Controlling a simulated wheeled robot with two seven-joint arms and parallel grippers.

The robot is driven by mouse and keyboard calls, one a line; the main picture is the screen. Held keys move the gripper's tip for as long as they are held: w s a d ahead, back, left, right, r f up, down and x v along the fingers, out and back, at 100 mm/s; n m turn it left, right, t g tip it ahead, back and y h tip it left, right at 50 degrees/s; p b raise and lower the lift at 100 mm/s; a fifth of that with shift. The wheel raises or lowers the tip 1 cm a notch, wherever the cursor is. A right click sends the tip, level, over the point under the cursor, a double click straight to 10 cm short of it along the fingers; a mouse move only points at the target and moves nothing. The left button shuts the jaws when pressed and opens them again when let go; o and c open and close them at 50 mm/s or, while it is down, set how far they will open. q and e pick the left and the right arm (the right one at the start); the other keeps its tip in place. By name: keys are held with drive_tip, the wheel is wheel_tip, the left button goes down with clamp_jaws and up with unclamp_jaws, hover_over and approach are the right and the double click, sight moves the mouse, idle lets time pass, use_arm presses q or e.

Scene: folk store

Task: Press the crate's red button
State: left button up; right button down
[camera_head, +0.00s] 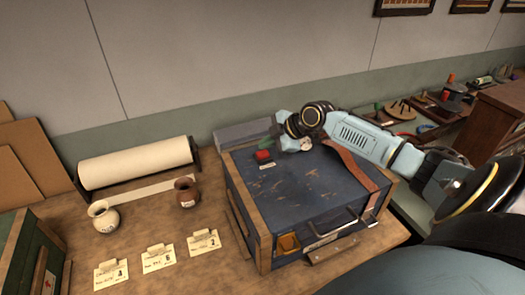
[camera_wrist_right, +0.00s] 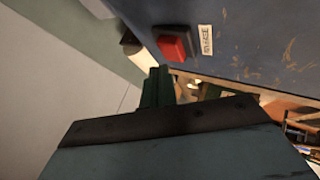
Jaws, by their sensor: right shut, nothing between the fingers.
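The crate (camera_head: 300,190) is a dark blue box with wooden edges, standing on the wooden table. Its red button (camera_head: 263,156) sits on the top near the back left corner. The button also shows in the right wrist view (camera_wrist_right: 173,44), with a small white label beside it. My right gripper (camera_head: 272,144) is over the back left part of the crate, close behind the button. Its green fingers are shut and empty in the right wrist view (camera_wrist_right: 157,88), and a gap shows between them and the button. My left gripper is not in view.
A white paper roll (camera_head: 135,163), a cream jar (camera_head: 103,217), a brown jar (camera_head: 186,192) and paper cards (camera_head: 158,258) are left of the crate. A brown strap (camera_head: 352,166) crosses the crate's top. A side shelf with tools (camera_head: 400,110) is at the back right.

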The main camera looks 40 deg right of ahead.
sight(267, 154)
wheel_tip(267, 154, up, 5)
drive_tip(key=p, duration=0.4)
idle(0.3)
drive_tip(key=shift+f, duration=0.1)
idle(0.7)
